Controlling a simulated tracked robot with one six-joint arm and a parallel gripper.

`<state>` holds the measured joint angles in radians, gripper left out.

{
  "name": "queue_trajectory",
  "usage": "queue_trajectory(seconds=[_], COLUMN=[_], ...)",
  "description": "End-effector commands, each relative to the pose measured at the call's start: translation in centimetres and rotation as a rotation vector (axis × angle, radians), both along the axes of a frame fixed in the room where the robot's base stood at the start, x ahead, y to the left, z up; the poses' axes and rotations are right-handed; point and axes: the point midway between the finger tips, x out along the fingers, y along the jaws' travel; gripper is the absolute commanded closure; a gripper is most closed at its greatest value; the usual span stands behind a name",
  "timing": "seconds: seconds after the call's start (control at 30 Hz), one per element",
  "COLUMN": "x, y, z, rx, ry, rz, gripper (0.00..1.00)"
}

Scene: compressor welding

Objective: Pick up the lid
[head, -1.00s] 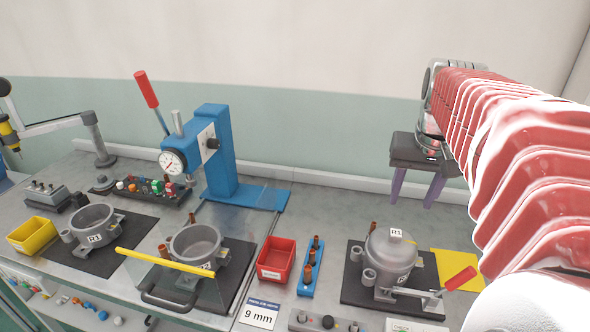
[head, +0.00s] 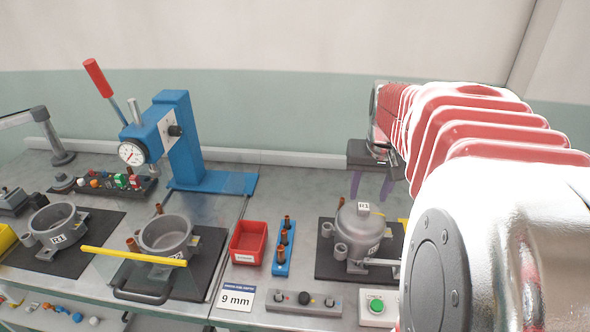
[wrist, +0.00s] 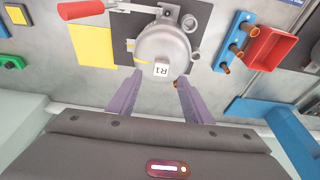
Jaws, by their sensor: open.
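The grey domed lid (head: 360,218) sits on a pot on a black mat at the right of the bench, with a small R1 block on its top. It also shows in the wrist view (wrist: 162,45), with the R1 block (wrist: 161,70) towards my gripper. My gripper (head: 372,185) is above and behind the lid in the head view. In the wrist view its two purple fingers (wrist: 158,92) are apart, pointing towards the lid with nothing between them. The fingertips appear on either side of the R1 block, but their height above it is hard to tell.
A red-handled clamp (wrist: 82,10) stands beside the pot. A red bin (head: 248,243) and a blue rack of copper pieces (head: 283,250) lie left of it. A blue press (head: 180,140) stands farther left. Two open pots (head: 165,236) (head: 58,228) sit on mats.

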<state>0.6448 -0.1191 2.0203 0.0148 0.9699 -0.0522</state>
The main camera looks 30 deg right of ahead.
Motion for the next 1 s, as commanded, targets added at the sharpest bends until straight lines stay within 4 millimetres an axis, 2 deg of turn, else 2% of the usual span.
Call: queue_trajectory(seconds=[0.4, 0.8, 1.0], x=[0.1, 1.2, 1.4], y=[0.0, -0.4, -0.5], z=[-0.5, -4.8, -5.3], rx=[0.000, 0.001, 0.000], ry=[0.001, 0.002, 0.000], rz=[0.001, 0.001, 0.001], gripper=[0.55, 0.55, 0.55])
